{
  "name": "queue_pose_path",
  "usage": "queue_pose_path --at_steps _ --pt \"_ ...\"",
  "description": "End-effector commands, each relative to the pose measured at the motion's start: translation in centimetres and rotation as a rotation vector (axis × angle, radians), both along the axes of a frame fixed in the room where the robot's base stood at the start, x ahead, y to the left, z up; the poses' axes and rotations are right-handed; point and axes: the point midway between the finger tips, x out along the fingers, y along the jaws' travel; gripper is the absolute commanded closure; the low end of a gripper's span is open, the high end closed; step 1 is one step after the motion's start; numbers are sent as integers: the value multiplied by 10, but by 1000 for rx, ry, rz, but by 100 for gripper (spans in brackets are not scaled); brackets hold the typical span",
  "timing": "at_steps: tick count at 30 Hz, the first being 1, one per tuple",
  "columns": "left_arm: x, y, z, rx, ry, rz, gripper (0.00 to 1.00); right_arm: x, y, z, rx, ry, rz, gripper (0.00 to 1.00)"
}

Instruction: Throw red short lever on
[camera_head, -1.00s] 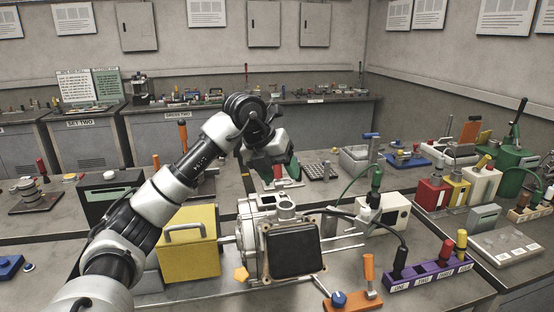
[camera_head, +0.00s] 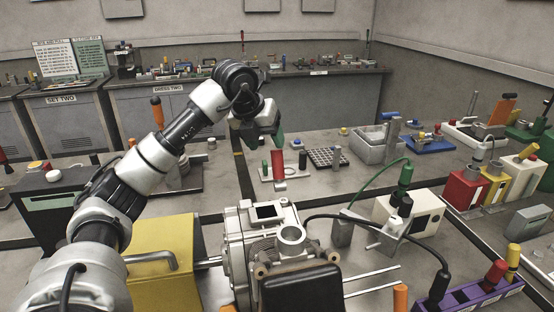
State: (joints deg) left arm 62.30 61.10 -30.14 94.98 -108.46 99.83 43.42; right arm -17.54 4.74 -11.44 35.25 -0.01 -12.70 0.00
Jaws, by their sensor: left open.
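A short red upright handle (camera_head: 277,163) stands on a small pale base plate (camera_head: 288,178) on the middle bench. A small green peg (camera_head: 265,168) and a dark green peg (camera_head: 302,160) stand on either side of it. My left gripper (camera_head: 270,138), dark with a green part at its tip, hangs just above and behind the red handle in the picture. It is open, and I see nothing held in it. A gap between its fingers is hard to make out from this angle. My right gripper is out of view.
A perforated dark block (camera_head: 327,158) and a grey open box (camera_head: 378,147) stand right of the plate. A grey machine housing (camera_head: 250,250) and a yellow box (camera_head: 160,270) fill the front.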

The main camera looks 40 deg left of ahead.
Motion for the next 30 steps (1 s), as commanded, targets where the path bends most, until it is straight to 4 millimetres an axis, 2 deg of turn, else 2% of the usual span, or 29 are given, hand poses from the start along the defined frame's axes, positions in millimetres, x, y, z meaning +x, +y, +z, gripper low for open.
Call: queue_pose_path --at_steps 6,12,18,25,30 --pt "19 -3 -38 -2 6 0 43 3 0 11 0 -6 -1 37" --pt "31 -6 -63 -2 2 -1 43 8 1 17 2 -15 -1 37" --pt "35 -6 -73 0 1 0 43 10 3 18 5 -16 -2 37" --pt "35 -6 -73 -1 1 -1 43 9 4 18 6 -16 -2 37" --pt "35 -6 -73 -1 1 -1 69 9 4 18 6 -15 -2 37"
